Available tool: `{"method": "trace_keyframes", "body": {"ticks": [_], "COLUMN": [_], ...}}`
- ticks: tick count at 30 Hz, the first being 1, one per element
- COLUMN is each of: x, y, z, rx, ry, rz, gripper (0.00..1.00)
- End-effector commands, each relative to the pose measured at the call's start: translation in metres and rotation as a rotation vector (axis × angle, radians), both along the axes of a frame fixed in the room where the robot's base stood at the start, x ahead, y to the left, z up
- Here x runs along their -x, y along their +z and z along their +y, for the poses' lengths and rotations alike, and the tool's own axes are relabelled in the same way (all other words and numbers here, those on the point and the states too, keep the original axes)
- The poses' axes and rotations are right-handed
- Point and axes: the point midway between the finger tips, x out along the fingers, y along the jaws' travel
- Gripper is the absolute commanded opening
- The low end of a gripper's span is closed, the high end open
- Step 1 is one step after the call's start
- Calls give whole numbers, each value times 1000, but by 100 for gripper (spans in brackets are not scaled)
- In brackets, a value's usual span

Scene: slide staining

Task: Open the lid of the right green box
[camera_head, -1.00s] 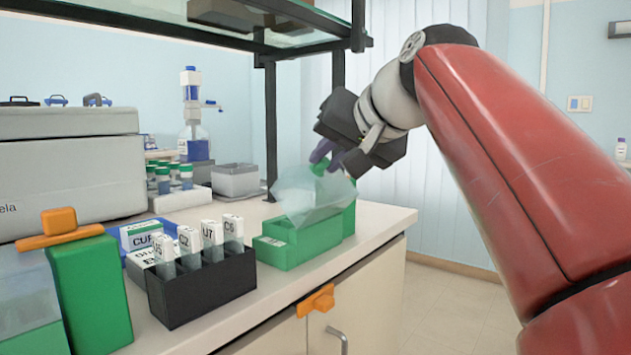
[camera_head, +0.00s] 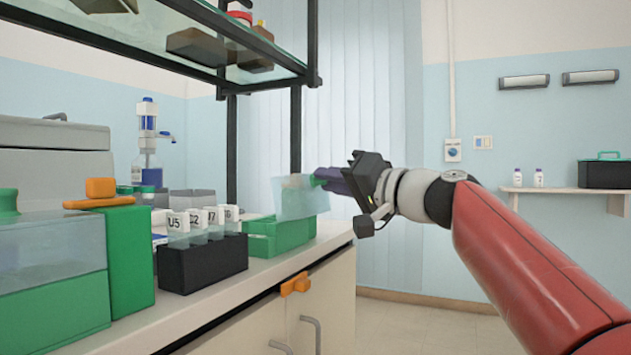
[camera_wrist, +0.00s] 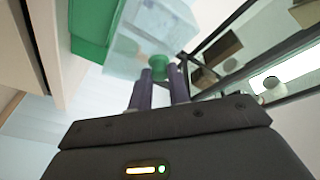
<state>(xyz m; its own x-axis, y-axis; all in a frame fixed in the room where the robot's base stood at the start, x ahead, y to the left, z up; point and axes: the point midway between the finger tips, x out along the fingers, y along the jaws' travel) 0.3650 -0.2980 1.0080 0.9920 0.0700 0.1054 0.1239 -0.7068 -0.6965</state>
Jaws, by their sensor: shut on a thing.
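The right green box (camera_head: 283,238) stands on the counter near its front edge, behind the black slide rack. Its clear lid (camera_head: 298,203) is up off the box top, steeply tilted above the box. My gripper (camera_head: 322,178) comes from the right, with purple fingers shut on the lid's green knob. In the wrist view, the fingers (camera_wrist: 160,88) close around the green knob (camera_wrist: 158,62), with the clear lid (camera_wrist: 138,30) beyond and the box (camera_wrist: 92,28) at upper left. Whether the lid's lower edge touches the box is unclear.
A black rack (camera_head: 203,264) holds several labelled slides. Another green box (camera_head: 130,255) with an orange handle stands at left. A glass shelf (camera_head: 215,45) with a dark post (camera_head: 296,130) is above and behind. Free air lies right of the counter.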

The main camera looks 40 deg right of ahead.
Motion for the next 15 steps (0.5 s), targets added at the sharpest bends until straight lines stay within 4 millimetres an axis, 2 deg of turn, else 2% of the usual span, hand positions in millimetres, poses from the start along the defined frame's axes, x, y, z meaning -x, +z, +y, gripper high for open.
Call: {"method": "trace_keyframes", "body": {"ticks": [5, 15], "x": [0, 0], "y": [-2, -2], "z": [-6, -7], "rx": [-6, -6], "ry": [2, 2], "rz": [-17, -18], "gripper": [0, 0]}}
